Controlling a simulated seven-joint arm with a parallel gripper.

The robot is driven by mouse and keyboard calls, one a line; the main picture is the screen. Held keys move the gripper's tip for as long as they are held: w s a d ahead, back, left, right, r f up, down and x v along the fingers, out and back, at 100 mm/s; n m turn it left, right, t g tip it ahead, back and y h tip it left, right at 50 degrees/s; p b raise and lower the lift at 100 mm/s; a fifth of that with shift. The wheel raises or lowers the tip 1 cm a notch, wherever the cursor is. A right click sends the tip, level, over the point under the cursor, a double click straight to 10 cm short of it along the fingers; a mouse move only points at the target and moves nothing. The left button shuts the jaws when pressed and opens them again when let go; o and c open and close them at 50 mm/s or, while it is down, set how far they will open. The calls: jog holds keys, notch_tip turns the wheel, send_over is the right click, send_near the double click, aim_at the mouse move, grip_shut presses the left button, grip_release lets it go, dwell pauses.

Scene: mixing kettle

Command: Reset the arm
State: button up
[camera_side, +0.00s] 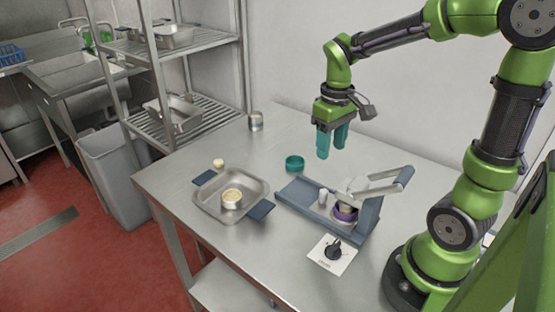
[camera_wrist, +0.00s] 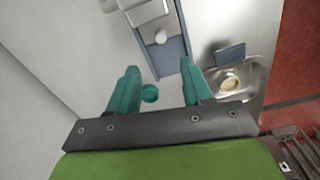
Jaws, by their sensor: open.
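My gripper (camera_side: 331,146) has teal fingers that are apart with nothing between them. It points down and hangs well above the metal table (camera_side: 185,173) in the side view. In the wrist view my gripper (camera_wrist: 156,88) shows both fingers spread. A teal round dish (camera_side: 294,162) stands on the table below and left of the gripper.
A grey press-like device (camera_side: 345,200) with a purple ring stands right of a metal tray (camera_side: 205,203) holding a round pale-topped item (camera_side: 232,197). A metal cup (camera_side: 256,121) stands at the back near shelves (camera_side: 190,52).

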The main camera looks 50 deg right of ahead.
jog(key=shift+r, duration=0.9)
jog(key=s+a+r+m+t+y, duration=0.1)
jog(key=s+a+r+t, duration=0.1)
jog(key=a, duration=0.3)
jog(key=s+a+r+m+t+y, duration=0.1)
jog(key=s+a+r+t, duration=0.2)
jog(key=a+t, duration=0.2)
jog(key=shift+s, duration=0.3)
